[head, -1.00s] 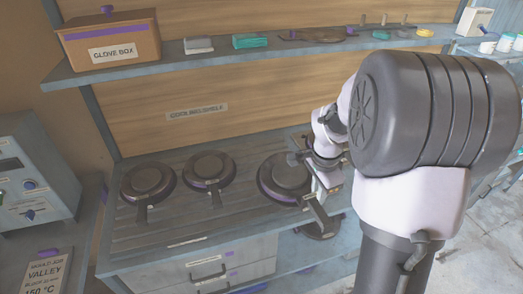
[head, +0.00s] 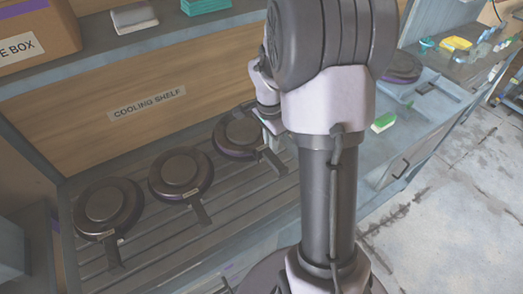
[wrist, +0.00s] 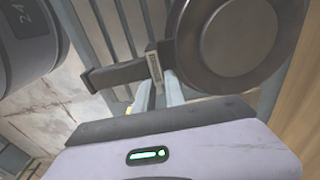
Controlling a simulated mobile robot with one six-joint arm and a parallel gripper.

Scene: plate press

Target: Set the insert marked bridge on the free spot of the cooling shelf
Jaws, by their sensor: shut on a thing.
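The insert in my grip (head: 238,132) is a dark round disc with a flat handle, at the right of the row on the cooling shelf (head: 152,248). My gripper is mostly hidden behind my arm in the head view. In the wrist view my gripper (wrist: 156,88) is shut on the handle, where a small pale tag sits; its lettering is too small to read. The disc (wrist: 236,42) is to the right there. It lies level on or just above the slats; I cannot tell whether it touches.
Two similar inserts, a middle one (head: 181,173) and a left one (head: 108,207), rest on the slats with handles toward the front. A sign (head: 147,103) reads "COOLING SHELF". Another dark disc (head: 401,67) lies on the bench at right. An upper shelf overhangs the back.

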